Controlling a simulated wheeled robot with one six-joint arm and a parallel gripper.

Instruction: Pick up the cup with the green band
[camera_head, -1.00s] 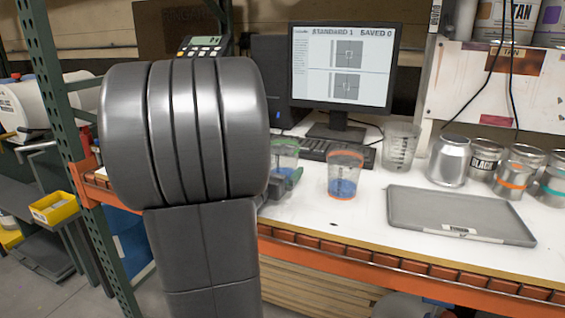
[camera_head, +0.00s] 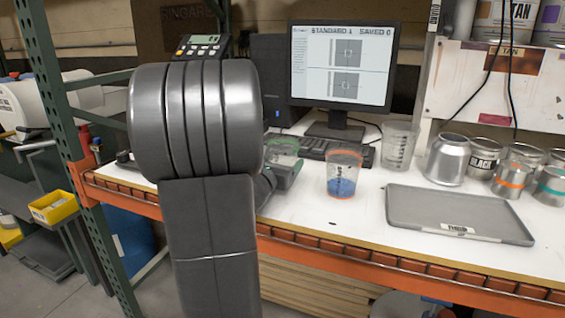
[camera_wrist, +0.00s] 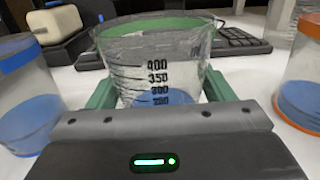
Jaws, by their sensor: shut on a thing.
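The clear cup with the green band (camera_wrist: 160,55) stands upright between the green fingers of my gripper (camera_wrist: 158,92) in the wrist view. The fingers are shut on its sides. It has black volume marks and some blue content low down. In the head view the same cup (camera_head: 284,147) shows behind my arm, partly hidden by my gripper (camera_head: 287,172). I cannot tell whether its base touches the bench.
An orange-banded cup (camera_head: 343,175) with blue content stands close on the right. A blue-banded cup (camera_wrist: 27,95) is close on the left in the wrist view. The keyboard (camera_head: 320,149) and monitor (camera_head: 342,65) lie behind.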

